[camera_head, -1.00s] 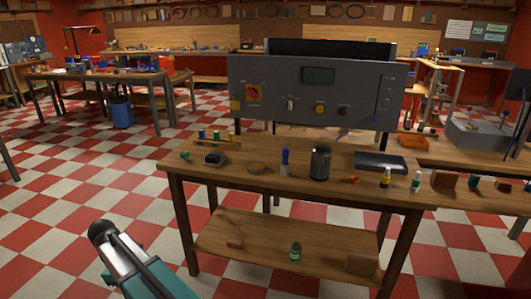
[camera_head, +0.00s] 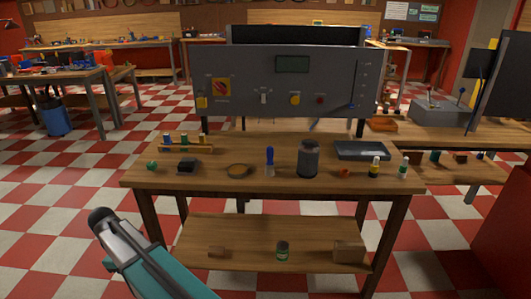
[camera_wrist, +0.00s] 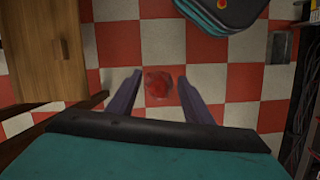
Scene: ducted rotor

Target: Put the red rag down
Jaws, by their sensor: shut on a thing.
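In the wrist view, the red rag (camera_wrist: 158,88) is a small crumpled dark red bundle between the two fingers of my gripper (camera_wrist: 159,92). The gripper is shut on it, with the checkered floor showing behind. In the head view, only part of my arm shows at the lower left, and neither the rag nor the fingertips can be made out.
Open checkered floor lies to the left.

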